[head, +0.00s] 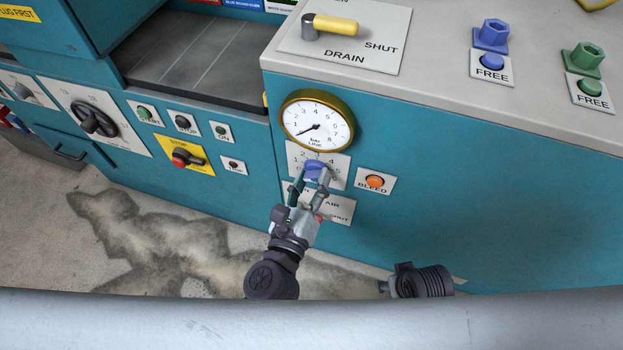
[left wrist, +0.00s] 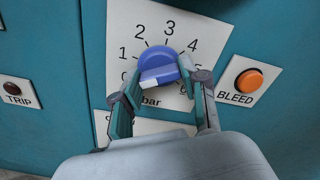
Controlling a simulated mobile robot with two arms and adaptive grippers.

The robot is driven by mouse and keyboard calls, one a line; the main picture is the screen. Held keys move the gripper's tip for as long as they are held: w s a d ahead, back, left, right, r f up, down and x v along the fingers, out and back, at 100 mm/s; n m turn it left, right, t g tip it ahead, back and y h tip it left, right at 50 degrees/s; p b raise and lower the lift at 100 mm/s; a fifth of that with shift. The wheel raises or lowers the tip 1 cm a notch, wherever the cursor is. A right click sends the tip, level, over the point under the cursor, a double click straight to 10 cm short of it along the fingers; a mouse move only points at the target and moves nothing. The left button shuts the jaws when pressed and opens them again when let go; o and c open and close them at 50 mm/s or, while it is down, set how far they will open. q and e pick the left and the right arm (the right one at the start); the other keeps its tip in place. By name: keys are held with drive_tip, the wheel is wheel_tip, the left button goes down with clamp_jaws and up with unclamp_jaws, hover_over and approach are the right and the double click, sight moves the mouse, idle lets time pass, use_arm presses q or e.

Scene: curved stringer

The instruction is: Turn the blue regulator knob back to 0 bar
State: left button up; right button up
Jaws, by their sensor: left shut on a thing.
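The blue regulator knob (head: 316,169) sits on a white dial plate on the teal panel, below the round gauge. In the left wrist view the knob (left wrist: 158,64) shows between the numbers 0 to 4, with a pale patch at its lower edge; I cannot tell which number it points to. My left gripper (head: 309,181) is shut on the knob, with its fingers (left wrist: 157,88) on either side from below. The gauge (head: 318,121) has its needle towards the lower left, below the 1.
The orange BLEED button (head: 375,181) is close to the knob's right. An AIR shut-off plate (head: 339,209) lies just below, partly behind my left gripper. The yellow DRAIN lever (head: 335,24) is on the top above. Bare panel is free farther right.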

use_arm(q)
drive_tip(key=shift+f, duration=0.1)
idle(0.3)
drive_tip(key=o, duration=1)
drive_tip(key=shift+o, duration=0.7)
